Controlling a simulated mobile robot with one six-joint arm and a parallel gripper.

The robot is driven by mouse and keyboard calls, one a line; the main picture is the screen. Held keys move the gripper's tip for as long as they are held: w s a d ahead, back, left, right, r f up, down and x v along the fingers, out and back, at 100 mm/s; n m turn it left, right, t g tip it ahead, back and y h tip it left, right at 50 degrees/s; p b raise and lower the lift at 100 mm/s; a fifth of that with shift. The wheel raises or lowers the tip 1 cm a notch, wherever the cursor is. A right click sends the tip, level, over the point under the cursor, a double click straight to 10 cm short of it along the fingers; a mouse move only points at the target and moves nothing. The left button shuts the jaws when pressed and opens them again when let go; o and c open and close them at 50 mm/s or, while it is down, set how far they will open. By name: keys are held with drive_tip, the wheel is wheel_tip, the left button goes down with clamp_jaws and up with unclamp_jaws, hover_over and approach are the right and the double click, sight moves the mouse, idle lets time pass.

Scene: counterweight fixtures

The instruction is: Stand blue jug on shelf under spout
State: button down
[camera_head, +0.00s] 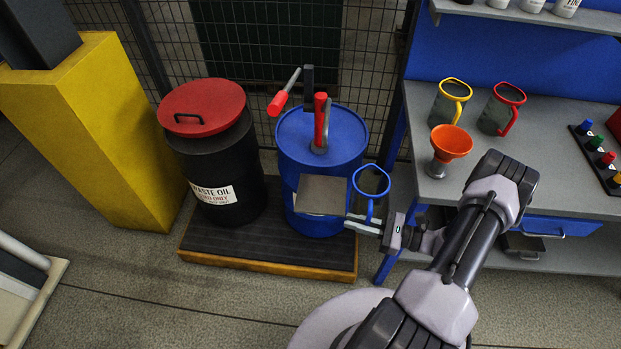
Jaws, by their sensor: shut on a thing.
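The blue jug (371,195) has a blue rim and handle, with its opening facing up. My gripper (364,221) is shut on its handle from the front right. The jug is held up just right of a small grey shelf (322,192) on the front of the blue drum (295,140). I cannot tell the exact gap between jug and shelf. A pump with red grips (320,118) stands on the drum's top. Its spout is not clearly distinguishable from this angle. The shelf looks empty.
A black waste oil drum (215,150) with a red lid stands left, on the same dark platform (265,250). At right, a grey bench (425,110) holds yellow and red jugs and an orange funnel (451,142). A wire fence (375,60) stands behind.

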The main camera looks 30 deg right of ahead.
drive_tip(key=shift+w+a+f+b, duration=0.95)
drive_tip(key=shift+w+a, duration=0.15)
drive_tip(key=shift+w, duration=1.3)
drive_tip(key=shift+w+a+f+b, duration=0.95)
drive_tip(key=shift+w+a, duration=0.2)
drive_tip(key=shift+w, duration=1.3)
drive_tip(key=shift+w+a+f+b, duration=0.95)
drive_tip(key=shift+w+a, duration=0.15)
drive_tip(key=shift+w, duration=1.3)
drive_tip(key=c, duration=1.5)
unclamp_jaws()
drive_tip(key=shift+r, duration=0.1)
drive_tip(key=shift+o, duration=0.2)
drive_tip(key=p+v, duration=0.2)
drive_tip(key=v, duration=1)
drive_tip(key=shift+r+p, duration=0.2)
drive_tip(key=shift+p, duration=0.2)
